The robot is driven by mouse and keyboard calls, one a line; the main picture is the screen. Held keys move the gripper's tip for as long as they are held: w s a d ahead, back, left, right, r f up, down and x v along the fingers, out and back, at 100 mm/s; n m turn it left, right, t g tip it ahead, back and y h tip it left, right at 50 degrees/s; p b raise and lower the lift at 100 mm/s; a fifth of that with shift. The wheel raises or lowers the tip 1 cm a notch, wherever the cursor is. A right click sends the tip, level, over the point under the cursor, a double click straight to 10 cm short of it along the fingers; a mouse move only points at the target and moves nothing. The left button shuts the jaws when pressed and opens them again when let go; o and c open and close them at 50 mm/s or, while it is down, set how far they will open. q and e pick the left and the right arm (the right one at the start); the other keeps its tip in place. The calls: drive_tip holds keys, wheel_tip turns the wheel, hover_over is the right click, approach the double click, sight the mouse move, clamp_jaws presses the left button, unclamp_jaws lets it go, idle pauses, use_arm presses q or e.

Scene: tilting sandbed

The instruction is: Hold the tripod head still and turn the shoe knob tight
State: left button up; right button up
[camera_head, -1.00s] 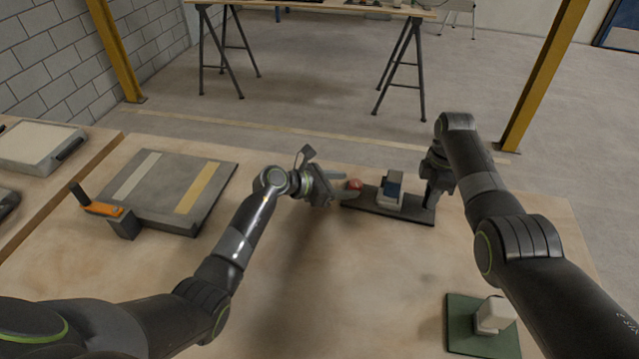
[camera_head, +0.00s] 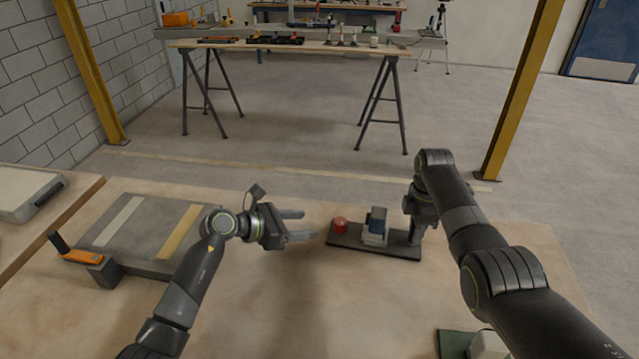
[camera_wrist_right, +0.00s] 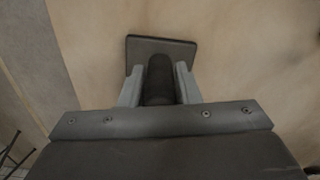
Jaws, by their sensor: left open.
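My right gripper (camera_head: 420,222) is at the plate's right end. In the right wrist view its fingers (camera_wrist_right: 160,85) stand close on both sides of a dark round post (camera_wrist_right: 159,72) rising from the plate (camera_wrist_right: 160,46).
A grey panel with two stripes (camera_head: 140,235) and an orange-handled clamp (camera_head: 88,257) lie at left. A green pad (camera_head: 452,344) with a pale block (camera_head: 488,345) is at the bottom right, partly behind my right arm. The table's middle is clear.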

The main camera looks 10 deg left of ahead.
drive_tip(key=o, duration=0.4)
